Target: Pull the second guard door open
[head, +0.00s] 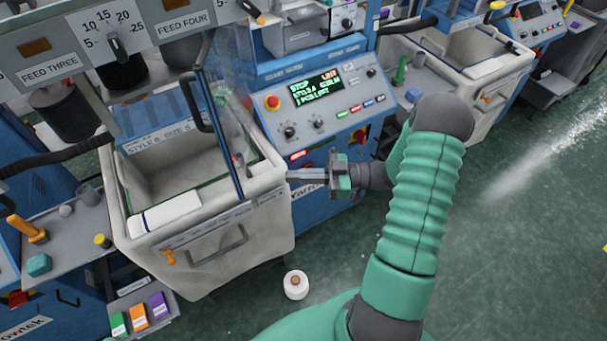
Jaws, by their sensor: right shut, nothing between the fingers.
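A clear guard door (226,110) with a dark edge stands over the cream bin (262,184) of the middle machine. A black bar handle (190,104) shows at its left side. I cannot tell for sure how far this door stands open, or whether it is the second one. My right gripper (292,175) is shut and empty. Its fingers point left, close to the bin's right rim, to the right of the door's lower edge and well away from the handle. I cannot tell whether the fingertips touch the rim. My left gripper is out of view.
A control panel (360,92) with a red stop button (272,102) lies behind my right gripper. A white yarn cone (296,285) stands on the floor before the bin. A side tray (62,236) holds small items at left. Green floor is open at right.

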